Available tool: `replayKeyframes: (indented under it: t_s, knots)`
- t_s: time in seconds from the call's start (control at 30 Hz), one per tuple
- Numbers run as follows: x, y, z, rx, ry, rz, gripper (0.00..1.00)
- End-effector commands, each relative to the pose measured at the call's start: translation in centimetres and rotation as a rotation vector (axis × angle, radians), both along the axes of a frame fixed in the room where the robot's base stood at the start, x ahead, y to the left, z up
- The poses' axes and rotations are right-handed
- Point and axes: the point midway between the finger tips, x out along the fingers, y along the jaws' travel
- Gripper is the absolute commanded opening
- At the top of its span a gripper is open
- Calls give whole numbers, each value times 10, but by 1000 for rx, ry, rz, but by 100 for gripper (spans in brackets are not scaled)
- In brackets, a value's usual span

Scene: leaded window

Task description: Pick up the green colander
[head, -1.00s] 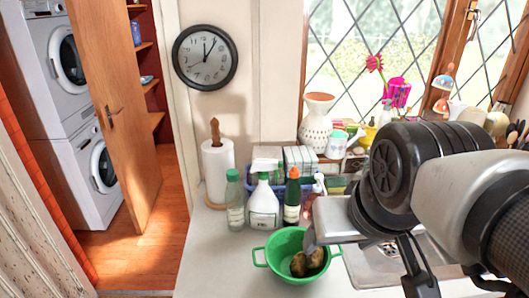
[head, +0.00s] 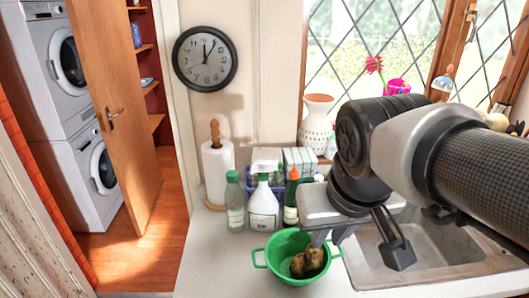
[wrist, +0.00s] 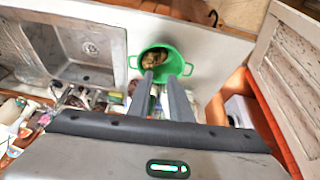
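The green colander (head: 272,268) stands upright on the pale counter, left of the sink, with a loop handle on each side. Brown lumps (head: 307,263), perhaps potatoes, lie inside it. In the wrist view the colander (wrist: 184,68) is just beyond the fingertips, with the lumps (wrist: 163,58) in its bowl. My gripper (wrist: 160,74) is open, its two dark fingers apart with nothing between them. In the head view my gripper (head: 330,240) is above the colander's right rim, and part of it is hidden by my wrist. I cannot tell whether a fingertip touches the rim.
A white spray bottle (head: 263,206), a clear green-capped bottle (head: 235,203) and an orange-capped bottle (head: 291,198) stand close behind the colander. A paper towel roll (head: 217,172) is at the back left. The metal sink (head: 440,250) is to the right. Counter front left is clear.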

Motion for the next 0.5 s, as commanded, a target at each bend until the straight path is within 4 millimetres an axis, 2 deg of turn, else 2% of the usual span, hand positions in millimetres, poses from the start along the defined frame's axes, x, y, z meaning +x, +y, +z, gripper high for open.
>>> replayKeyframes:
  t_s: [0.17, 0.3, 0.5]
  knots:
    - [46, 37, -26, -128, 158, 96, 12]
    - [79, 75, -53, -258, 239, 162, 12]
    - [108, 125, -92, -414, 285, 229, 12]
